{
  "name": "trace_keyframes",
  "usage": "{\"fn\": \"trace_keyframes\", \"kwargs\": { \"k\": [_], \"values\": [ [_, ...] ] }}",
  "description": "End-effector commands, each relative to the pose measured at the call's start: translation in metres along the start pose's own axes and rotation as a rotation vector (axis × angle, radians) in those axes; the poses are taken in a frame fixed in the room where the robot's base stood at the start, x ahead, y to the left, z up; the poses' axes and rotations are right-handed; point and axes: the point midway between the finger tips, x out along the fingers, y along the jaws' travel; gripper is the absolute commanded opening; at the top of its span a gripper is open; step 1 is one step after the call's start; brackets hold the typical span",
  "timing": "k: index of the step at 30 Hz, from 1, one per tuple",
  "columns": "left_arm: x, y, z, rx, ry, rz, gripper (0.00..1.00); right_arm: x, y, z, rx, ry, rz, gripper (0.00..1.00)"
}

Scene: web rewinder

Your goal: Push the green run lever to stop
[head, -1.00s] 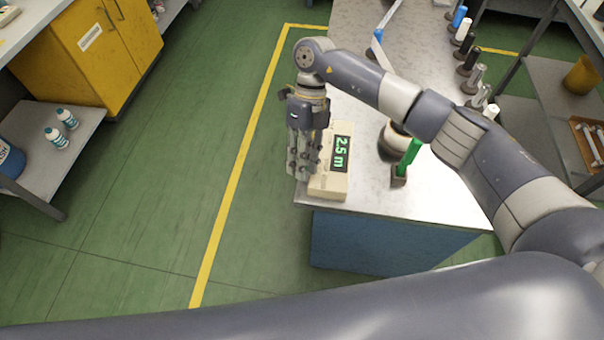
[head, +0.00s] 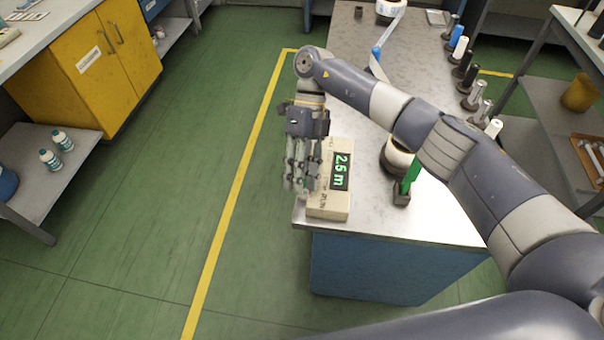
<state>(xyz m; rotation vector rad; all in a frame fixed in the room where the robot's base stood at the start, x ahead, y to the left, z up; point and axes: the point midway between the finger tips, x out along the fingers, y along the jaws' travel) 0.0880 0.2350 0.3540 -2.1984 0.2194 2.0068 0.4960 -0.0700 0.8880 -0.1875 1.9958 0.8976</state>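The green run lever (head: 411,174) stands tilted on a small dark base (head: 401,196) near the front of the metal bench. My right arm crosses close to it and hides part of its surroundings. My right gripper (head: 301,190) points down at the bench's left edge, beside the beige counter box with the "2.5 m" display (head: 328,208). It is well to the left of the lever, with the box between them, and does not touch the lever. Its fingers hold nothing that I can see; their gap is unclear. My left gripper is not in view.
A white roll (head: 396,158) sits just behind the lever, partly hidden by my arm. Several spools on spindles (head: 471,82) line the bench's right edge. The bench top (head: 425,225) is clear in front of the lever. Green floor (head: 130,220) lies open to the left.

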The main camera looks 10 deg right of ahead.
Motion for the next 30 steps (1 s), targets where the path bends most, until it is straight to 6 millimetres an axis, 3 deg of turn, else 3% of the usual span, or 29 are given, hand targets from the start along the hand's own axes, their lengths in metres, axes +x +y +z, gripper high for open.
{"fn": "trace_keyframes", "kwargs": {
  "k": [14, 24, 30],
  "values": [
    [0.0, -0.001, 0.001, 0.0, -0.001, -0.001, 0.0, -0.009, -0.001, 0.001, 0.003, -0.003, -0.004, 0.44],
    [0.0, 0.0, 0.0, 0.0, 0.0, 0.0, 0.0, -0.069, 0.0, 0.001, 0.005, -0.002, -0.006, 0.44],
    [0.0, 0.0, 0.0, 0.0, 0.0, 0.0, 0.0, -0.094, 0.001, 0.001, 0.003, 0.003, -0.006, 0.44]
  ]
}}
